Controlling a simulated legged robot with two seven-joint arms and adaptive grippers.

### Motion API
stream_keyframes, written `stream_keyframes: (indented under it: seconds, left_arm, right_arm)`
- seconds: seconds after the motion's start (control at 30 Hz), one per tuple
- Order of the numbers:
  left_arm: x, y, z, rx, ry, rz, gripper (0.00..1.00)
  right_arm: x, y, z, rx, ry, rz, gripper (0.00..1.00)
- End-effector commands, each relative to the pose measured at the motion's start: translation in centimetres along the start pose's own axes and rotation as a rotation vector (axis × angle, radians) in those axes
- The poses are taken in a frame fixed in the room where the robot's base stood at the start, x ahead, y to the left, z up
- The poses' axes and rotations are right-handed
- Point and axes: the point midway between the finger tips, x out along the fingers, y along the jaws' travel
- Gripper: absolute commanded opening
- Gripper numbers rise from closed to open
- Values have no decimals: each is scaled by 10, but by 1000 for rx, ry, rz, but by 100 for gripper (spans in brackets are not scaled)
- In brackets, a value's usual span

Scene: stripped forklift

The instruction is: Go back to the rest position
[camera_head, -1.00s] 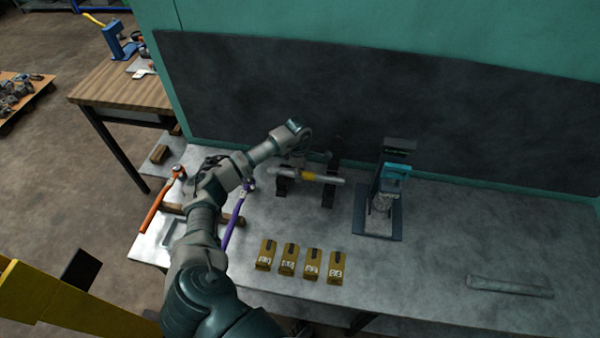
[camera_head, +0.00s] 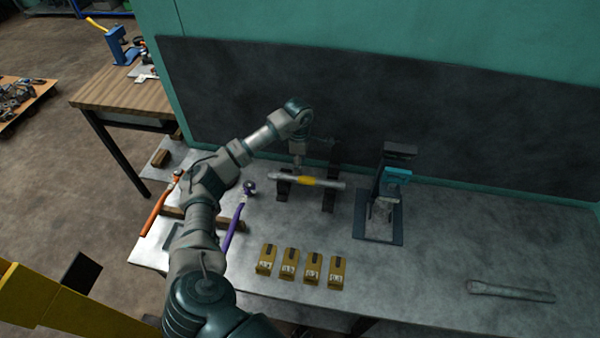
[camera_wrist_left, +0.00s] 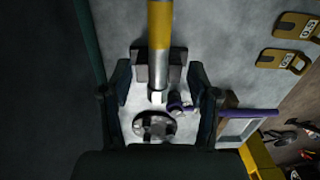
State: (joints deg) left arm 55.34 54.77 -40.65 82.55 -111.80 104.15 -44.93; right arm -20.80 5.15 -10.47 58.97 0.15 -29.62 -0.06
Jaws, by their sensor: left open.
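My left arm reaches in from the lower left of the head view. My left gripper (camera_head: 298,160) hangs pointing down near the left end of a grey rod with a yellow band (camera_head: 318,181). The rod rests across two dark supports (camera_head: 330,198) on the bench. In the left wrist view the gripper (camera_wrist_left: 158,78) is open, its fingers apart on either side of the rod's end (camera_wrist_left: 157,60). I cannot tell the height gap between fingers and rod. Nothing shows held. My right gripper is not in view.
The grey bench (camera_head: 430,270) carries several yellow numbered blocks (camera_head: 289,263), a purple-handled tool (camera_head: 233,225), an orange-handled tool (camera_head: 155,215), a stand with a blue part (camera_head: 380,210) and a loose grey bar (camera_head: 510,291). A dark panel (camera_head: 400,110) rises behind. The bench's right side is mostly clear.

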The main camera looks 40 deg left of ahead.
Motion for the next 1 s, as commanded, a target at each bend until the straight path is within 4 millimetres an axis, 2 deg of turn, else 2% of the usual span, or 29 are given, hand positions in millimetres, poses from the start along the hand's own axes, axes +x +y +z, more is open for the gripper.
stream_keyframes:
  seconds: [0.1, 0.2, 0.57, 0.8, 1.0]
  left_arm:
    - [-21, 1, 0, -1, -1, 3, 61]
    - [-31, 0, 0, -1, 0, 1, 61]
    - [-44, 0, 0, -1, -2, 3, 61]
    - [-92, 0, 1, -1, -8, 14, 61]
    - [-118, 0, 2, 0, -9, 17, 61]
  right_arm:
    - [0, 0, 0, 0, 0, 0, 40]
    - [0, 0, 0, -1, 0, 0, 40]
    - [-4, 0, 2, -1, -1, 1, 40]
    - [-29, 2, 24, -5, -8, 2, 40]
    - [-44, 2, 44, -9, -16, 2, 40]
